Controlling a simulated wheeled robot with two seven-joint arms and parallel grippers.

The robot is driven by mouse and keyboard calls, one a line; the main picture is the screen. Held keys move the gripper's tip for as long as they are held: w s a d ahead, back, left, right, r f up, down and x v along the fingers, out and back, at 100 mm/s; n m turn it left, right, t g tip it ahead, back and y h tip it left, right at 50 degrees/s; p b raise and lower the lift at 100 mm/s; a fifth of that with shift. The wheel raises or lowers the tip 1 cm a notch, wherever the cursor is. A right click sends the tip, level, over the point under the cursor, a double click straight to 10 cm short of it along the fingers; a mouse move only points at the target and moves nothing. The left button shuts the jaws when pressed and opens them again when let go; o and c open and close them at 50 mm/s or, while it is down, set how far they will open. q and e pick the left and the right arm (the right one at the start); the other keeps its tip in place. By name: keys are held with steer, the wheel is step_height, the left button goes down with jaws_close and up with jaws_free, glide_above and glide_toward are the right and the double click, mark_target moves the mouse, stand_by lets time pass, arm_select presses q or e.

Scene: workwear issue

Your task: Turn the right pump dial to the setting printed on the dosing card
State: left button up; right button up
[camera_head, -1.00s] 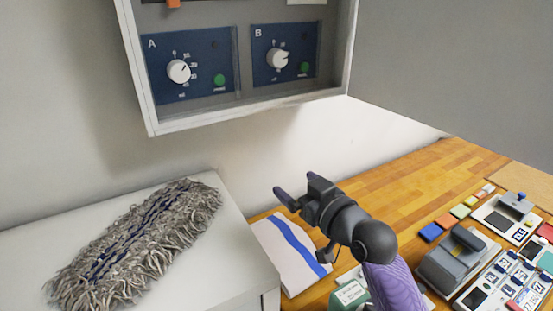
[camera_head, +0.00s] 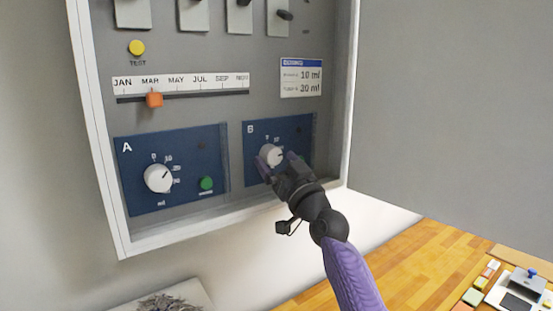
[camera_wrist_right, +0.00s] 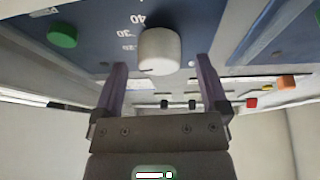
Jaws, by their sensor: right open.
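The right pump dial (camera_head: 271,154) is a white round knob on the blue panel marked B (camera_head: 254,139). In the right wrist view the knob (camera_wrist_right: 160,50) stands near printed numbers such as 40 and 30. My right gripper (camera_head: 278,161) is open at this dial. Its fingers lie on either side of the knob, with gaps visible in the wrist view; how deep they reach is hard to tell. The dosing card (camera_head: 301,77) sits above panel B and reads 10 ml on the upper line, 20 ml on the lower. My left gripper is not in view.
Panel A (camera_head: 128,180) with its own white dial (camera_head: 158,178) and green button (camera_head: 206,183) is to the left. An orange slider (camera_head: 154,99), yellow test button (camera_head: 137,47) and several switches are above. The cabinet's pale frame (camera_head: 105,170) surrounds them. A wooden table (camera_head: 405,265) lies below.

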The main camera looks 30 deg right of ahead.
steer(key=shift+w+r, duration=0.15)
steer(key=shift+w, duration=0.25)
jaws_close()
steer(key=shift+r+m+p, duration=0.1)
steer(key=shift+m+p, duration=0.3)
steer(key=shift+p, duration=0.2)
steer(key=m+h+p, duration=0.2)
steer(key=m+p, duration=0.2)
steer(key=m+g+h+p, duration=0.1)
steer(key=m+h+p, duration=0.1)
steer(key=m+p, duration=0.1)
steer(key=shift+a+r+m+h+p, duration=0.2)
steer(key=shift+m+h+p, duration=0.15)
steer(key=shift+p, duration=0.5)
steer(key=shift+f+m+g+h+p, duration=0.15)
steer(key=shift+m+g+h+p, duration=0.2)
steer(key=shift+m+p, duration=0.85)
